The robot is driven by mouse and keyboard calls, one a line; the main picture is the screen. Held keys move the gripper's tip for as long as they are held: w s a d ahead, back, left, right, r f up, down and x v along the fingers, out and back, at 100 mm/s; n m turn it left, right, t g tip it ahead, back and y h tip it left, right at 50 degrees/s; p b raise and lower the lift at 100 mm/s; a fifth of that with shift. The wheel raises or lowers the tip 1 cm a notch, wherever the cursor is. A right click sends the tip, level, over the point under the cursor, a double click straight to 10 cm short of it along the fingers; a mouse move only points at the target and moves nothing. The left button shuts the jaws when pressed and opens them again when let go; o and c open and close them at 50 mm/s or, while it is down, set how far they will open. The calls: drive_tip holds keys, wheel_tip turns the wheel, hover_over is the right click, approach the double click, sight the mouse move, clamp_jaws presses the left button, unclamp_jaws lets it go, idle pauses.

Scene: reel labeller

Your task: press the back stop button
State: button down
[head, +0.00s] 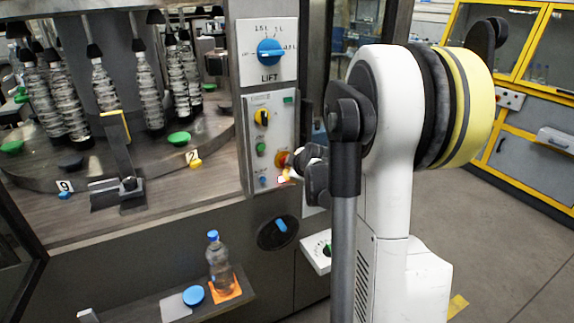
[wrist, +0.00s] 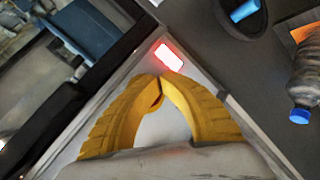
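The control panel (head: 262,110) on the machine's front carries a red stop button (head: 280,158) on a yellow surround, partly hidden by my gripper. Whether this is the back stop button I cannot tell. My gripper (head: 287,175) is at the panel's lower right, close to the button; I cannot tell whether it touches. In the wrist view the yellow fingers of my gripper (wrist: 160,78) meet at their tips, with nothing seen held. A small dark red patch shows between them. A lit red-white rectangle (wrist: 169,57) lies just beyond the tips.
A yellow-black rotary knob (head: 262,117), a green button (head: 261,147) and a blue button (head: 263,180) share the panel. A LIFT dial (head: 269,52) is above. A bottle (head: 218,262) stands on a shelf below left. Open floor lies right.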

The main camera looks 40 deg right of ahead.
idle(0.5)
drive_tip(key=shift+s+a, duration=0.2)
drive_tip(key=shift+s, duration=0.55)
drive_tip(key=s, duration=0.2)
drive_tip(key=s+a, duration=0.1)
drive_tip(key=s, duration=0.2)
drive_tip(key=shift+a, duration=0.1)
drive_tip(key=shift+w, duration=0.1)
idle(0.6)
drive_tip(key=s+a+r+m+g+y+b, duration=0.1)
drive_tip(key=s+a+r+m, duration=0.15)
drive_tip(key=a, duration=0.85)
drive_tip(key=s+a+r+m+y, duration=0.1)
drive_tip(key=s+a+y, duration=0.15)
drive_tip(key=a, duration=0.85)
drive_tip(key=s+a+f+m+g+b, duration=0.1)
drive_tip(key=s+a+m, duration=0.3)
drive_tip(key=s+a, duration=0.7)
drive_tip(key=shift+s+a+f+g, duration=0.4)
drive_tip(key=shift+s, duration=0.7)
